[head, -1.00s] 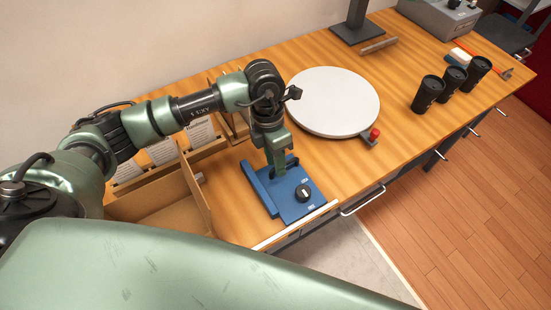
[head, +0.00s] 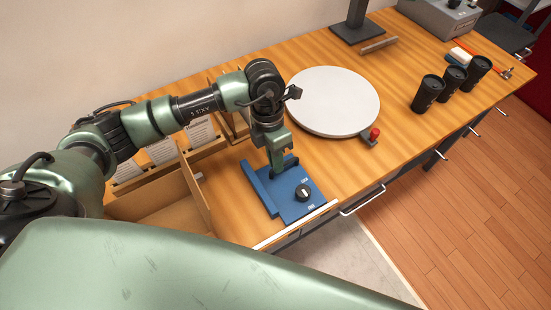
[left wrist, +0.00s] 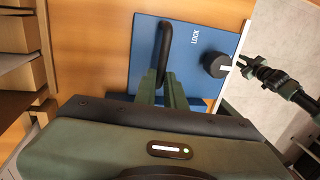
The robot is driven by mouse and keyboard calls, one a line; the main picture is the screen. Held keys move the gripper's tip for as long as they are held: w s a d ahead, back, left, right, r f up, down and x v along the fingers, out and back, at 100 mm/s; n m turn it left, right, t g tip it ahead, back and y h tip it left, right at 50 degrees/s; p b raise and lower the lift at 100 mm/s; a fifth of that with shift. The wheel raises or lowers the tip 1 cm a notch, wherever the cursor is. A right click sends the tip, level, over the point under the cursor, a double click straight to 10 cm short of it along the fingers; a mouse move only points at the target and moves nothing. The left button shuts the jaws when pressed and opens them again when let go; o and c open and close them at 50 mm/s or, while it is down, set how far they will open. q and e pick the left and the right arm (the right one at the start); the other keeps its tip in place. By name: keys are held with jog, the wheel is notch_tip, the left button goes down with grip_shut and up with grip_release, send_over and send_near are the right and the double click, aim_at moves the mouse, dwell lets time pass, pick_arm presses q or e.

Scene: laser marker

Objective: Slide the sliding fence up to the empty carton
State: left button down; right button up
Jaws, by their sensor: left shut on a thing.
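The sliding fence (head: 298,212) is a blue plate with a raised blue wall along its left side, a dark bar handle (left wrist: 167,40) and a black knob (head: 303,191) beside a LOCK label. It lies near the table's front edge. My left gripper (head: 279,173) reaches down over it and is shut on the handle; the fence also shows in the left wrist view (left wrist: 145,45). The empty carton (head: 204,192) is an open brown box to the fence's left. A strip of bare table lies between them.
Brown dividers with white cards (head: 163,152) stand behind the carton. A round white turntable (head: 333,100) with a red knob (head: 375,133) lies right of the fence. Several black tumblers (head: 427,93) stand farther right. Bare wood lies between turntable and tumblers.

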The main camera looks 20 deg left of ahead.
dwell(0.7)
pick_arm(q)
jog(key=s+a+b, duration=0.1)
jog(key=s+a, duration=0.1)
jog(key=s, duration=0.1)
jog(key=s+a+b, duration=0.1)
jog(key=s+a, duration=0.2)
jog(key=s+a+b, duration=0.1)
jog(key=s+a, duration=0.1)
jog(key=s, duration=0.1)
jog(key=shift+s+a, duration=0.15)
jog(key=shift+a, duration=0.1)
jog(key=c, duration=1.5)
grip_release()
jog(key=shift+s, duration=0.1)
jog(key=shift+r, duration=0.15)
jog(key=shift+r, duration=0.35)
jog(key=r, duration=0.2)
jog(key=r+b, duration=0.1)
jog(key=r, duration=0.1)
jog(key=w+a+r, duration=0.1)
jog(key=r, duration=0.1)
jog(key=shift+a+r, duration=0.1)
jog(key=shift+r, duration=0.3)
